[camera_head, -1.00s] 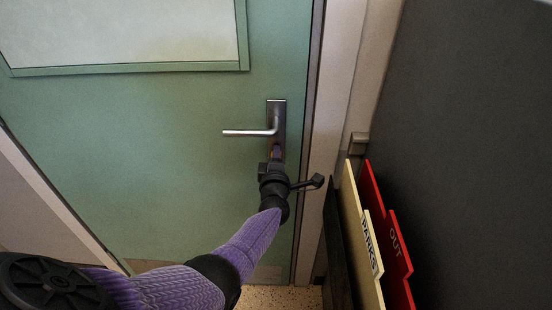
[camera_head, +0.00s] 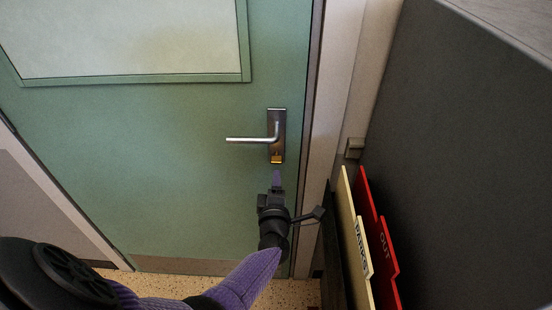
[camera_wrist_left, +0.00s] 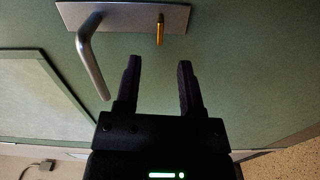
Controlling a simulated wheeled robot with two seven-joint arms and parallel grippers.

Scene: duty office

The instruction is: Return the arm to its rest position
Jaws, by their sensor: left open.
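My left arm comes in from the lower left in the head view, in a purple sleeve. My left gripper (camera_head: 277,178) is just below the door's handle plate (camera_head: 277,120) and apart from it. In the left wrist view the two dark fingers (camera_wrist_left: 157,85) are spread with nothing between them. The silver lever handle (camera_head: 250,140) is level and points left. A small brass-coloured piece (camera_head: 277,159) sits at the bottom of the plate and also shows in the wrist view (camera_wrist_left: 160,30). My right gripper is in neither view.
The green door (camera_head: 180,180) with a pale window panel (camera_head: 130,35) looks shut in its frame. At right stand a cream folder (camera_head: 355,240), a red folder (camera_head: 380,240) marked OUT, and a dark grey panel (camera_head: 460,170). Speckled floor (camera_head: 150,285) shows at the bottom.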

